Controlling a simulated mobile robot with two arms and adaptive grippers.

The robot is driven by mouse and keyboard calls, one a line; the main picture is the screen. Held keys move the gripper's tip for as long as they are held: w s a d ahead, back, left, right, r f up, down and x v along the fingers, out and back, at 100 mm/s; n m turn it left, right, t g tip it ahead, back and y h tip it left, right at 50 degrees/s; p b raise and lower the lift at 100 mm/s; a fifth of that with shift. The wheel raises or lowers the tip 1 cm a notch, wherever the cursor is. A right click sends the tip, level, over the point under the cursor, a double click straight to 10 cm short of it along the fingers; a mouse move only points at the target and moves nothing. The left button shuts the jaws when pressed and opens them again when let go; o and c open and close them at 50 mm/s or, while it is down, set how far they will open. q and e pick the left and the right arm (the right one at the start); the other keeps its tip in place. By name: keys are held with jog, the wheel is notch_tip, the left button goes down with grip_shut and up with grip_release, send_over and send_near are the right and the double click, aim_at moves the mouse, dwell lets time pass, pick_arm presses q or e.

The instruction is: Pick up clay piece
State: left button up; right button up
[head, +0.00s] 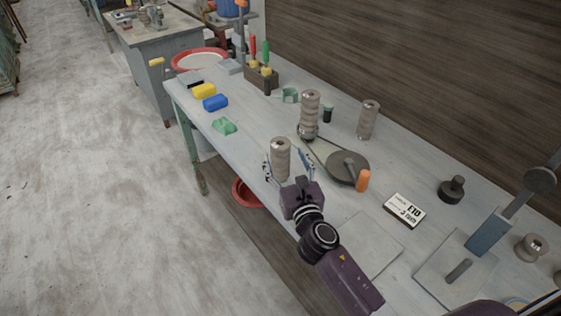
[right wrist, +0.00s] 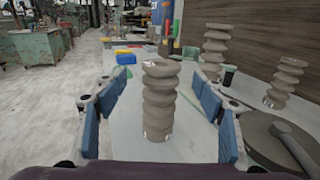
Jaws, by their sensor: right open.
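A grey-brown, ribbed clay piece (head: 281,160) stands upright on the workbench near its front edge. In the right wrist view the same clay piece (right wrist: 159,100) stands between the spread blue fingers. My right gripper (head: 289,168) is open around it, with a finger on each side; in the right wrist view the gripper (right wrist: 160,118) shows clear gaps to both sides of the piece. Two more ribbed clay pieces stand farther back, a taller one (head: 309,115) and another (head: 368,120). My left gripper is not in view.
A dark round disc (head: 347,168) with an orange-handled tool (head: 363,181) lies right of the gripper. A small labelled box (head: 404,211) lies farther right. Yellow (head: 203,90), blue (head: 215,103) and green (head: 224,126) items sit at the bench's left. A wooden wall bounds the back.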

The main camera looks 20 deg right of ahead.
aim_at(280, 146)
jog(key=w, duration=0.5)
jog(key=shift+w+d+f, duration=0.25)
jog(key=shift+w+f, duration=0.1)
grip_shut()
jog(key=shift+r, duration=0.15)
